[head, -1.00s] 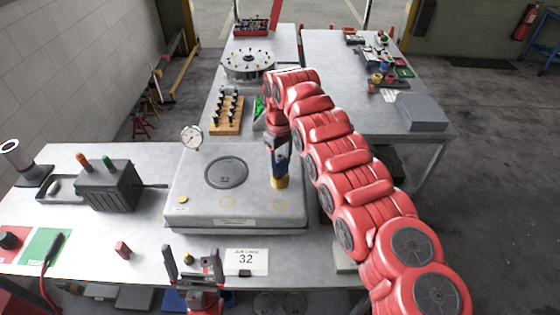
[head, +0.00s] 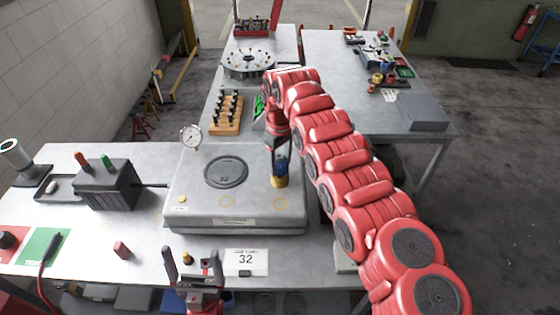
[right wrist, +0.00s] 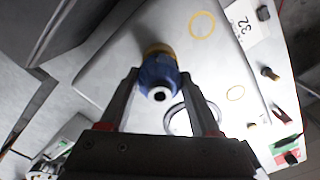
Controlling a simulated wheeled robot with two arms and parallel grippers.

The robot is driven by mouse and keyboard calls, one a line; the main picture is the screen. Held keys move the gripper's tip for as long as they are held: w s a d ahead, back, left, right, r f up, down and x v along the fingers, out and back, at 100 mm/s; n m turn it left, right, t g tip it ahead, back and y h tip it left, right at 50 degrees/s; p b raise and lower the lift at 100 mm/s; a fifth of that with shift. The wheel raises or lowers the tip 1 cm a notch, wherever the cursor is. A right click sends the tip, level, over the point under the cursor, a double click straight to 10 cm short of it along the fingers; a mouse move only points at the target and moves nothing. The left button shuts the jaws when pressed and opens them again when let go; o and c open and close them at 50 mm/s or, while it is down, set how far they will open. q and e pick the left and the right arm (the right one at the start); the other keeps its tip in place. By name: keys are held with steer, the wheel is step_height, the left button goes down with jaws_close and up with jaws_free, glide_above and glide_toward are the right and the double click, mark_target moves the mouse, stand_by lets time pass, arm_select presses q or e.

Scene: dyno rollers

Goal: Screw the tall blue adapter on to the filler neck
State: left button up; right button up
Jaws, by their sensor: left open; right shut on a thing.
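The tall blue adapter (head: 281,166) stands upright on the brass-coloured filler neck (head: 280,182), at the right part of the grey tank top. My right gripper (head: 280,158) comes down from above and is shut on the adapter. In the right wrist view the blue adapter (right wrist: 158,78) is between the two fingers, with its dark top hole towards the camera. The brass neck (right wrist: 157,49) shows just behind it. How far the two are engaged cannot be told. My left gripper (head: 193,257) is open and empty at the front of the bench.
A wooden rack (head: 227,115) with several dark fittings is behind.

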steer(key=shift+f, duration=0.2)
steer(key=shift+f+b, duration=0.25)
steer(key=shift+b, duration=0.15)
